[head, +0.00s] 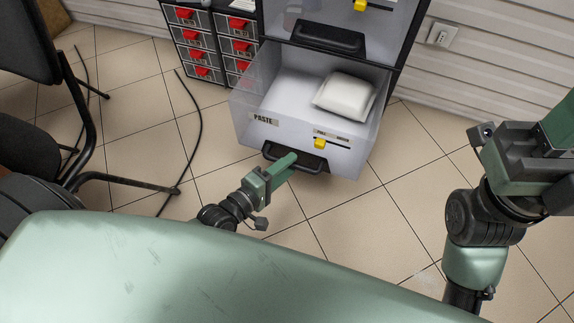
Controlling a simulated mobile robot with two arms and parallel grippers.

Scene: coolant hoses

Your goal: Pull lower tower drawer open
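The lower tower drawer (243,124) stands pulled out of the tower, with clear-looking walls, a PASTE label and a yellow slider on its front. A white bag or pouch (345,96) lies inside it. The dark lower drawer handle (313,163) is on the front. My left gripper (290,159) reaches this handle from below left, its green fingers close together over the handle's left part; it looks shut on it. The handle hides the far finger. My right gripper (561,132) is at the right edge, away from the drawer, its fingertips cut off by the frame.
The upper drawer (374,40) sits above, in the tower. A rack of small red-handled drawers (200,42) stands left of the tower. A black chair (32,125) and a dark cable (199,115) are at left. Tiled floor is clear around the drawer front.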

